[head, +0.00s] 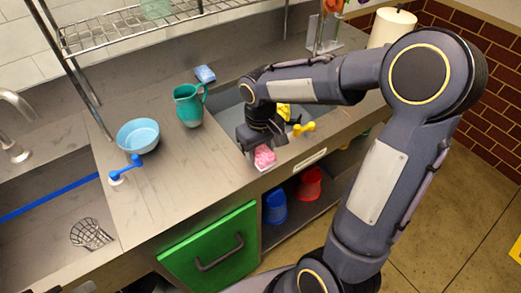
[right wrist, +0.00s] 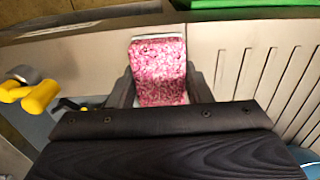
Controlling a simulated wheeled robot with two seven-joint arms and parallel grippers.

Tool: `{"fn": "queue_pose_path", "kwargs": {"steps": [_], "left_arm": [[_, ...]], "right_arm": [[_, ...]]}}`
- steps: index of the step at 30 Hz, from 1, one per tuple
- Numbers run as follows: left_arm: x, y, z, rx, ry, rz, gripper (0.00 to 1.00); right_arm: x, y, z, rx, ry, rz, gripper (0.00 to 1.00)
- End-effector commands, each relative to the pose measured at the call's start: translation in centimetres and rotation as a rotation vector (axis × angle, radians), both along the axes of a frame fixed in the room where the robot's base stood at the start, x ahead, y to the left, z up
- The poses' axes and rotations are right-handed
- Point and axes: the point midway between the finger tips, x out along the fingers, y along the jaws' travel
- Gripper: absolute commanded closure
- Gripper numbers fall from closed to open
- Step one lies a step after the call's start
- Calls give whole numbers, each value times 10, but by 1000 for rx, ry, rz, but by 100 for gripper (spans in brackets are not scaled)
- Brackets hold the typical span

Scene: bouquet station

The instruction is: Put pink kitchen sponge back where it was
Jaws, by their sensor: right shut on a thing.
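The pink kitchen sponge (head: 264,157) is at the front edge of the counter, by the near side of the right-hand basin. It also shows in the right wrist view (right wrist: 158,68), pink and mottled with a pale edge, upright between the two dark fingers. My right gripper (head: 258,146) is shut on it, with the fingers on either side in the right wrist view (right wrist: 160,92). I cannot tell whether the sponge touches the counter. My left gripper is not in view.
A yellow tap handle (head: 303,128) stands close right of the sponge. A teal pitcher (head: 188,106), a blue sponge (head: 205,74) and a light blue bowl (head: 138,136) stand to the left. A green door (head: 212,250) and an open shelf with blue and red buckets (head: 309,184) lie below.

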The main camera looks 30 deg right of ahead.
Motion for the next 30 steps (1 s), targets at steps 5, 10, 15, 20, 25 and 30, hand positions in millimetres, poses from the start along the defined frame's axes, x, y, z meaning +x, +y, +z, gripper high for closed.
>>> {"fn": "queue_pose_path", "kwargs": {"steps": [5,10,15,20,25,30], "left_arm": [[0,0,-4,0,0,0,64],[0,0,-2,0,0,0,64],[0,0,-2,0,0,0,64],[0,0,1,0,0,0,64],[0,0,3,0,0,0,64],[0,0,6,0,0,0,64]], "right_arm": [[0,0,-5,0,0,0,76],[0,0,-3,0,0,0,34],[0,0,-3,0,-1,0,33],[0,0,1,0,-1,0,33],[1,0,22,1,-7,-1,33],[2,0,59,1,-8,-2,33]]}}
